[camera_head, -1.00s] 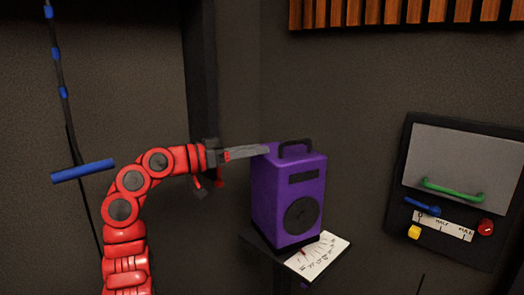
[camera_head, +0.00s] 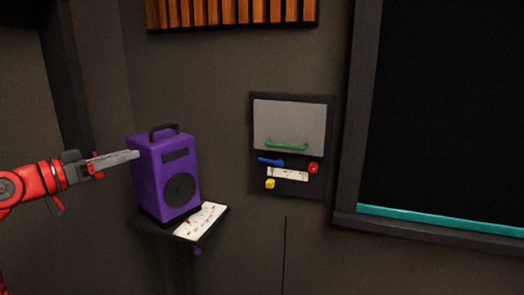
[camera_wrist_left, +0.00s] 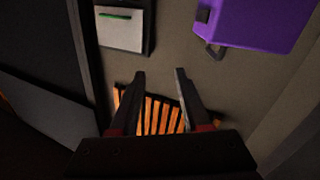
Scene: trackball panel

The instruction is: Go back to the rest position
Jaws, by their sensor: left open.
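My left gripper (camera_head: 120,157) comes in from the left on its red arm, with its grey fingers near the upper left side of the purple speaker (camera_head: 160,185). I cannot tell from the head view whether they touch. In the left wrist view the two fingers (camera_wrist_left: 158,78) are spread with nothing between them. The speaker (camera_wrist_left: 258,22) shows there at the upper right, apart from the fingers. My right gripper is not in view.
The speaker stands on a small dark stand with a white paper (camera_head: 200,222). A wall panel (camera_head: 290,130) has a green handle, a blue lever, a red knob and a yellow cube. Wooden slats (camera_head: 230,12) are above. A dark board (camera_head: 450,120) with a teal ledge is at right.

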